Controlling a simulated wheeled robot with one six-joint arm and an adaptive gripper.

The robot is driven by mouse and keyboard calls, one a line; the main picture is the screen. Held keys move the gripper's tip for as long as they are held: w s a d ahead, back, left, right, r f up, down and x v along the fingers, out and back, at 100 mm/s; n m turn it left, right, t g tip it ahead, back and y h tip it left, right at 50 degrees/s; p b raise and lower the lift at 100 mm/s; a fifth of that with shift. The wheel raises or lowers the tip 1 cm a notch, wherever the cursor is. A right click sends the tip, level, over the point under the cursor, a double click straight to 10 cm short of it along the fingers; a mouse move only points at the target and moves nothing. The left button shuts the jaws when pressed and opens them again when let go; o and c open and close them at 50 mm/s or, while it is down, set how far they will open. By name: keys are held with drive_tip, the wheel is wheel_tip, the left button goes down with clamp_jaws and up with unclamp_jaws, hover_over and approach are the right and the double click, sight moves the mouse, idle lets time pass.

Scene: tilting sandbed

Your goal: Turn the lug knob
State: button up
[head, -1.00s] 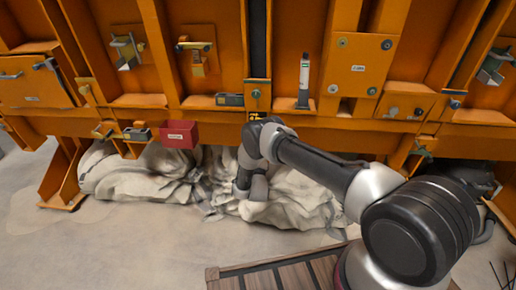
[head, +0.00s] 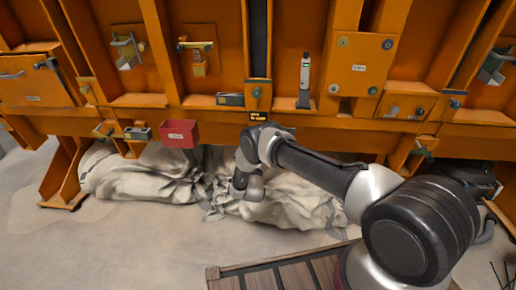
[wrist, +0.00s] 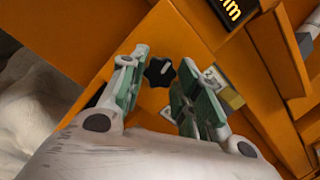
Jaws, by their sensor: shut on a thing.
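The lug knob (wrist: 159,72) is a small black star-shaped knob with a pale mark on it, on an orange plate in the wrist view. My gripper (wrist: 162,75) is shut on it, with one green-padded finger on each side. In the head view my wrist is in front of the lower orange beam, and the gripper and the lug knob are hidden behind it.
A black label with yellow marks (wrist: 231,10) is above the knob; it also shows in the head view (head: 258,116). A red box (head: 180,134) hangs to the left. Crumpled pale sheeting (head: 140,177) lies below the beam. A wooden pallet (head: 275,273) lies in front.

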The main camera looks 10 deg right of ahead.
drive_tip(key=shift+s+f, duration=0.1)
drive_tip(key=shift+f, duration=0.1)
drive_tip(key=o, duration=1)
drive_tip(key=shift+r, duration=0.1)
drive_tip(key=v, duration=1.2)
